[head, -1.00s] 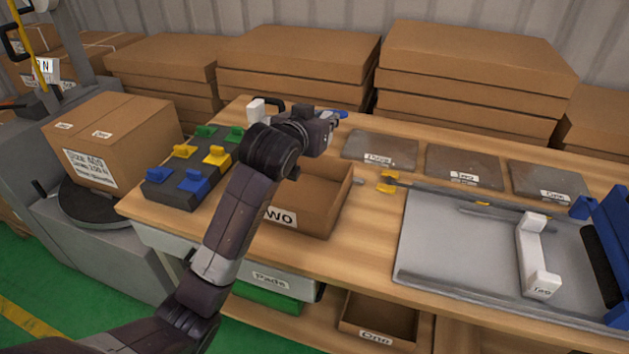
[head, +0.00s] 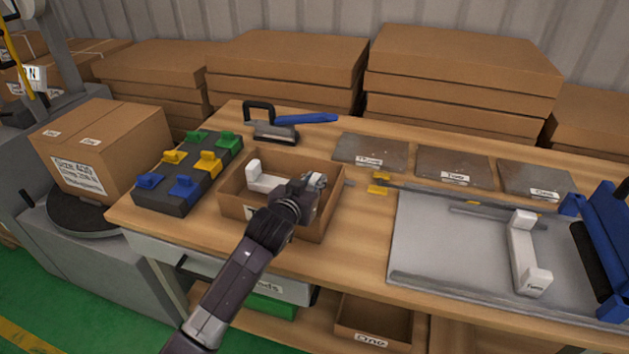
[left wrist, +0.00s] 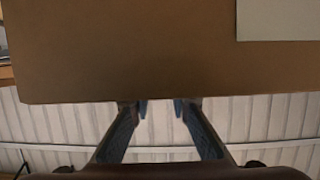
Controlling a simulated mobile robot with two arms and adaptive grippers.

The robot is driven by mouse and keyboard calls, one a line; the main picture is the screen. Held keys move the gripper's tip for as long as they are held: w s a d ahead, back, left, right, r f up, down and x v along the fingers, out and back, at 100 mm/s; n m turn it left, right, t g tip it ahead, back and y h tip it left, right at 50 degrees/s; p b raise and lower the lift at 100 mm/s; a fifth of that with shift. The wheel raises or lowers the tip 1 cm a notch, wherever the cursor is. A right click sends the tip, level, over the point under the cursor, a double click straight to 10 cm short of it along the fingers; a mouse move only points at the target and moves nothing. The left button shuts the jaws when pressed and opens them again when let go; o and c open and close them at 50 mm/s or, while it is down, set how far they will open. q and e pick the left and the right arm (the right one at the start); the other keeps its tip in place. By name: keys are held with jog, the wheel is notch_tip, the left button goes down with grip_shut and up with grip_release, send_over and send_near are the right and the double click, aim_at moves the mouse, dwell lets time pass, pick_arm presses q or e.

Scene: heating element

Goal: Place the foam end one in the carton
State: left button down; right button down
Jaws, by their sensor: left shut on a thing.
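A white foam end (head: 267,179) is inside the open brown carton (head: 233,206) on the bench. Its label is not readable. My left gripper (head: 316,182) is over the right part of the carton, shut on the foam end; arm and gripper hide its right part and most of the carton's front label. I cannot tell whether the foam touches the carton's floor. In the left wrist view my fingers (left wrist: 161,108) show below a large brown cardboard surface (left wrist: 120,50), with no foam visible. Another white foam end (head: 522,255), labelled Two, lies on the grey metal plate at right.
Left of the carton is a dark block with coloured clips (head: 187,172). Behind it lies a blue-handled tool (head: 276,133). Grey labelled plates (head: 455,168) lie at the back. A closed box (head: 100,150) stands at left. Another open carton (head: 375,322) is on the lower shelf.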

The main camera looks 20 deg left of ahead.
pick_arm(q)
jog(key=shift+f, duration=0.55)
pick_arm(e)
jog(key=shift+s+d+f, duration=0.1)
jog(key=shift+s, duration=0.1)
pick_arm(q)
jog(key=c, duration=1.8)
grip_release()
pick_arm(e)
jog(key=shift+w, duration=0.1)
pick_arm(q)
jog(key=shift+r, duration=0.1)
jog(key=shift+s+r, duration=0.1)
jog(key=shift+r, duration=0.55)
jog(key=v, duration=1.1)
jog(key=shift+s, duration=0.35)
